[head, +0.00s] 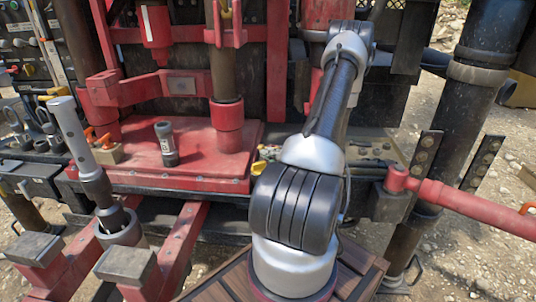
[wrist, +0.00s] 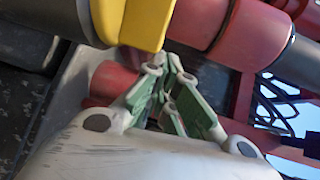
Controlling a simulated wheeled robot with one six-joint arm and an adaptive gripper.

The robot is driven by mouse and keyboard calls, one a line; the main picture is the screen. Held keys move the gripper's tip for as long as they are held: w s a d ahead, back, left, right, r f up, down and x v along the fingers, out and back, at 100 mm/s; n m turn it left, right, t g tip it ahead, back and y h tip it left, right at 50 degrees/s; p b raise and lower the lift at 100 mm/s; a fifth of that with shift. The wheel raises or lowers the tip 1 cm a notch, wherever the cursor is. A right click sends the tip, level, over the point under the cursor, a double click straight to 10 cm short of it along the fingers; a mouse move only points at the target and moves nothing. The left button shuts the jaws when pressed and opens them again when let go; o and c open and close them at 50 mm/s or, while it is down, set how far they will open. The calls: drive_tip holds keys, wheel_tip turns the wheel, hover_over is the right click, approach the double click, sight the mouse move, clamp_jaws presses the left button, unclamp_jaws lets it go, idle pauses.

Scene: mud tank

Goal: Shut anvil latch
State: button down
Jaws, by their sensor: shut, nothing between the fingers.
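In the wrist view my gripper (wrist: 168,72) has its green-and-grey fingers drawn together with nothing held between them. A yellow block (wrist: 130,20) and a red cylindrical part (wrist: 198,22) lie just beyond the fingertips; I cannot tell whether they touch. Another red rounded part (wrist: 112,82) shows behind the fingers on the left. I cannot tell for sure which part is the anvil latch. In the head view my arm reaches up and away toward the red machinery, and my gripper is hidden there.
In the head view a red plate (head: 205,160) carries a small grey cylinder (head: 166,144). A tilted grey rod (head: 78,143) stands at left. A red horizontal pipe (head: 470,204) and a thick dark post (head: 462,110) stand at right. Gravel ground shows beyond them.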

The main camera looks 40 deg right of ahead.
drive_tip(key=s+a+r, duration=0.1)
drive_tip(key=s, duration=0.8)
drive_tip(key=shift+r, duration=0.2)
drive_tip(key=shift+s+a, duration=0.1)
